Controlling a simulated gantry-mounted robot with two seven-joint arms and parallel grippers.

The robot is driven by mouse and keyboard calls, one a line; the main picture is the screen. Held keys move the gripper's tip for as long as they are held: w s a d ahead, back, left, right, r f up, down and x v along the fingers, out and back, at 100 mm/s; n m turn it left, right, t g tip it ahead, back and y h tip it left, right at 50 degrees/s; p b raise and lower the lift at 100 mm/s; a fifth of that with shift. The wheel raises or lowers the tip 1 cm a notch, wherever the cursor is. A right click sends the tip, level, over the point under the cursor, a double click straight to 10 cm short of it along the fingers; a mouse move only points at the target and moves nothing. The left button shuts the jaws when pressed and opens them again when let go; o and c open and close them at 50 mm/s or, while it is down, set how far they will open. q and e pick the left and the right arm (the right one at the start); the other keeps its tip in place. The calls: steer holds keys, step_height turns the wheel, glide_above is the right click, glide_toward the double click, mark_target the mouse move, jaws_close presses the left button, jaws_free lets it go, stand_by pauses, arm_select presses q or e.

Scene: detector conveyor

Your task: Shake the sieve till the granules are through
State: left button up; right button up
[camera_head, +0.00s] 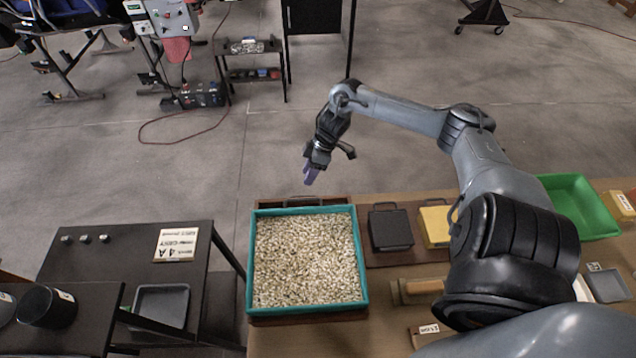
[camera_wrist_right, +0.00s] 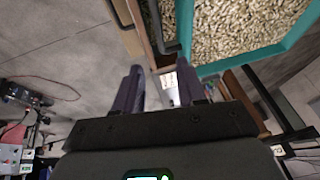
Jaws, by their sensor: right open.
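The sieve (camera_head: 362,262), a square frame with a teal rim, rests at the left end of the brown bench and is filled with pale granules (camera_head: 305,258). Its mesh is hidden under them. Its teal rim also shows in the right wrist view (camera_wrist_right: 240,62), at the upper right. A brown wooden frame with a dark handle (camera_head: 303,201) shows at its far side. My right gripper (camera_head: 311,180) is open and empty, beyond the sieve's far edge and apart from it. Its two fingers also show in the right wrist view (camera_wrist_right: 159,92). My left gripper is not in view.
A black box (camera_head: 390,229) and a yellow box (camera_head: 435,226) stand right of the sieve. A green tray (camera_head: 577,206) is farther right. A dark table (camera_head: 130,258) with a paper sign (camera_head: 176,244) stands at the left. The floor beyond the bench is clear around my gripper.

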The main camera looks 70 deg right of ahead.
steer(key=x, duration=1)
steer(key=shift+f, duration=0.25)
jaws_close()
